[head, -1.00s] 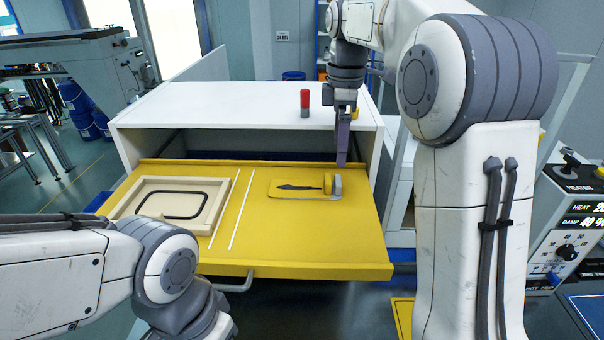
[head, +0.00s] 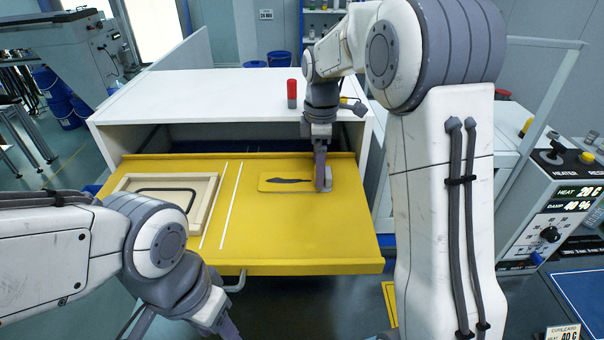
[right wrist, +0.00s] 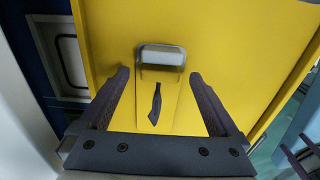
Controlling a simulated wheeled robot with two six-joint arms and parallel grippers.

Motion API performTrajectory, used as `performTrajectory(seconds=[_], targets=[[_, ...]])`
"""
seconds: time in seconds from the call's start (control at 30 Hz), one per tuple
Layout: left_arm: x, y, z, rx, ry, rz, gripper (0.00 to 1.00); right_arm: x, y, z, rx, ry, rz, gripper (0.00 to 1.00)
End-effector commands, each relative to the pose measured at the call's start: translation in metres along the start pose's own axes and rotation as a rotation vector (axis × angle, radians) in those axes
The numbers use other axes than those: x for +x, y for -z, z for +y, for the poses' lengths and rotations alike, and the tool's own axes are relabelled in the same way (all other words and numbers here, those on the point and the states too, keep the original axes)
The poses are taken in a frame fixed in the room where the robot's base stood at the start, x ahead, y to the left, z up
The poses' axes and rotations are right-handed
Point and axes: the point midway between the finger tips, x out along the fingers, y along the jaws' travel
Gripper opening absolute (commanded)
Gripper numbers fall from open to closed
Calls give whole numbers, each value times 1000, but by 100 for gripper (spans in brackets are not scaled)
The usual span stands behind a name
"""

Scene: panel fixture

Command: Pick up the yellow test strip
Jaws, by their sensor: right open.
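The yellow test strip (head: 270,187) is a flat plate with a dark jagged mark, lying on the yellow drawer panel (head: 290,235). A grey block (head: 328,172) stands at its right end. My right gripper (head: 321,186) points down at that end and hides part of the block. In the right wrist view my right gripper (right wrist: 159,78) is open and empty. Its fingers lie to either side of the strip (right wrist: 170,108), with the grey block (right wrist: 162,55) just beyond the tips. My left gripper is mostly cut off at the bottom edge; its jaws are unclear.
A wooden frame (head: 208,196) with a black outline inside lies on the panel's left, beside two white lines. A red-topped cylinder (head: 292,88) stands on the white cabinet top (head: 220,90). A heater box (head: 560,200) stands at the right. The panel's front is clear.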

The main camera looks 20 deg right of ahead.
Motion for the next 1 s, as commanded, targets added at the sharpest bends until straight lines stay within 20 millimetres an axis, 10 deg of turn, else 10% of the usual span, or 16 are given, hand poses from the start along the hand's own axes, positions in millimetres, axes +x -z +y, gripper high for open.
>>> performTrajectory(seconds=[0.3,0.57,1.0], targets=[[-1,0,0,0,0,-1,50,7,-1,0,2,-1,0,98],[-1,0,0,0,0,-1,50,7,-2,0,2,-1,0,1],[5,0,0,-1,0,0,50,-5,-1,1,2,-5,1,1]])
